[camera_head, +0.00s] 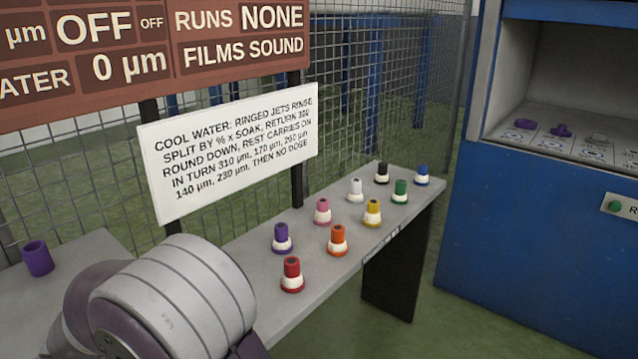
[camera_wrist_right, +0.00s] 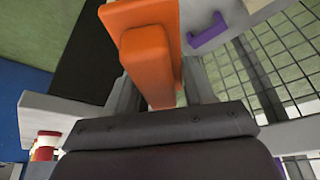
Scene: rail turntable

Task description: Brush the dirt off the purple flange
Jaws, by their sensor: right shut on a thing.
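My right gripper (camera_wrist_right: 163,88) is shut on an orange block-like thing (camera_wrist_right: 147,45) in the right wrist view; its far end is cut off by the frame, and I cannot tell whether it is a brush. No thing is clearly the purple flange. A purple hollow cylinder (camera_head: 37,258) stands on a grey bench at the left of the head view. A purple bracket-like piece (camera_wrist_right: 208,34) shows beyond the gripper in the wrist view. Dirt is too small to see. My left gripper is out of view.
A narrow grey bench (camera_head: 330,270) carries several coloured pegs with white collars, among them a purple one (camera_head: 282,238) and an orange one (camera_head: 337,239). A blue cabinet (camera_head: 500,240) stands right. A white sign (camera_head: 238,150) and wire fence stand behind. My arm covers the lower left.

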